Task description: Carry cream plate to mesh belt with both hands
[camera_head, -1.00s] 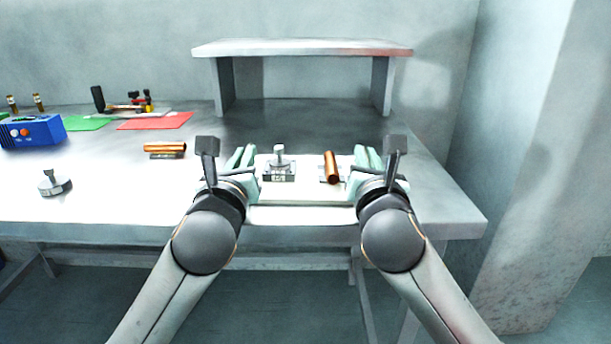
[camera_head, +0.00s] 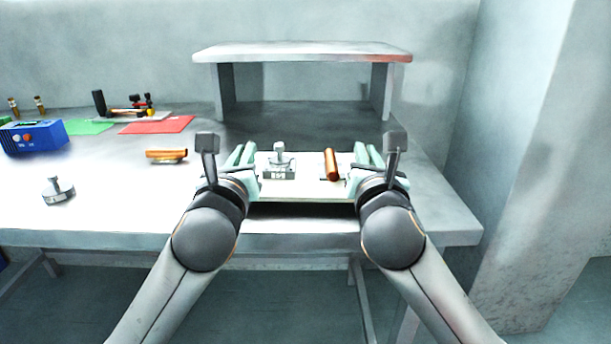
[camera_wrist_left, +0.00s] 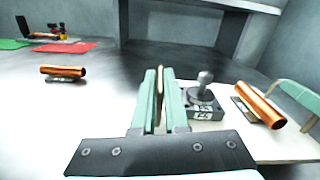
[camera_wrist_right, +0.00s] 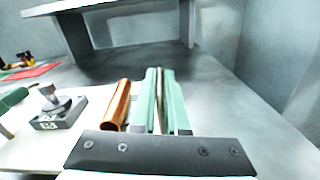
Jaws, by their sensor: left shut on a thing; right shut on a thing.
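The cream plate (camera_head: 310,190) is a flat pale board held level between my two grippers, with a dark shadow beneath its front edge, so it appears raised off the table. It carries a grey block with a knob (camera_head: 279,170) and a copper cylinder on a small base (camera_head: 331,165). My left gripper (camera_head: 246,156) is shut on its left edge; the left wrist view shows the plate (camera_wrist_left: 245,138) right of the fingers. My right gripper (camera_head: 364,156) is shut on its right edge. I cannot make out a mesh texture on any surface.
A grey raised shelf (camera_head: 300,50) on two uprights stands at the back of the table (camera_head: 110,205). Another copper cylinder (camera_head: 166,154), a knobbed weight (camera_head: 58,189), a blue box (camera_head: 33,136) and red mat (camera_head: 157,125) lie left. The table under the shelf looks clear.

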